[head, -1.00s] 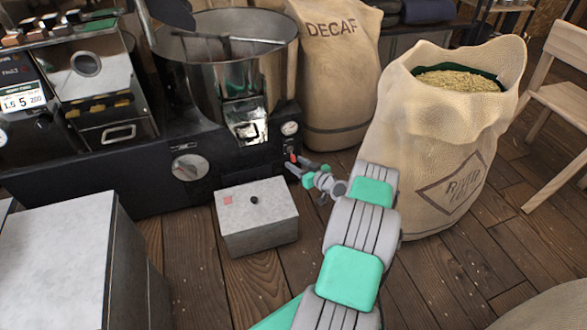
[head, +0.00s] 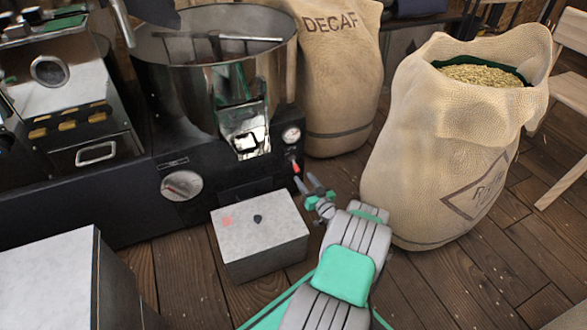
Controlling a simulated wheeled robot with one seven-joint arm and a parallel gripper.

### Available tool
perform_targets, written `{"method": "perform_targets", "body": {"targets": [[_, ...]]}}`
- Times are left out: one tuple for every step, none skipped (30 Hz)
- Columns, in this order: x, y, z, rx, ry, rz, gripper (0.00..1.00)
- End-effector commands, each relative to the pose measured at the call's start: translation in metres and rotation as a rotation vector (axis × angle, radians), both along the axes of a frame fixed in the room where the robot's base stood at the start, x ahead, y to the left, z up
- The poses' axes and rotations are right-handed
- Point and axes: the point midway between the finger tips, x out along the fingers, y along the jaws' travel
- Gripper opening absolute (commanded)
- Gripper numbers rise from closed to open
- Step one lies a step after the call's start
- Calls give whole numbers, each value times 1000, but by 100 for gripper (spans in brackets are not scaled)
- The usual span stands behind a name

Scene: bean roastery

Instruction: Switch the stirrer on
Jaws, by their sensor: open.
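On the black front panel (head: 238,174) are a round dial (head: 181,186), a small white gauge (head: 291,135) and, below the gauge, a small red-tipped switch (head: 294,167). Which control belongs to the stirrer is not readable. My gripper (head: 305,182) is open and empty, its fingertips just below and close to the red switch. I cannot tell whether they touch it.
A grey box (head: 262,245) with a red mark and black knob sits on the floor, left of my arm. An open burlap sack of beans (head: 440,150) stands close on the right. A DECAF sack (head: 340,90) stands behind. A pale cabinet (head: 55,275) fills the lower left.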

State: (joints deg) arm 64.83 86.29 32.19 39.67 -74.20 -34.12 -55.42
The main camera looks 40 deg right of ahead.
Motion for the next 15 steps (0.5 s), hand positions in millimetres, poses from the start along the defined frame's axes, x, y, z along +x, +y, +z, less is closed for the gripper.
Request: {"method": "perform_targets", "body": {"targets": [[11,0,-3,-4,-2,6,42],[17,-1,-3,-4,-2,6,42],[26,-2,-4,-4,-1,8,42],[32,-3,-4,-5,-2,8,42],[38,-4,-3,-4,-3,7,42],[45,-6,-3,-4,-2,7,42],[49,-7,-3,-3,-2,7,42],[53,-8,-3,-3,-1,6,42],[57,-9,-2,-1,-2,7,42],[59,-9,-2,-1,-2,6,42],[61,-10,-1,-2,-1,5,42],[63,-11,-1,-1,-1,4,42],[63,-11,0,0,-2,4,42],[63,-11,0,0,-1,3,42],[63,-11,1,1,-2,3,42]]}}
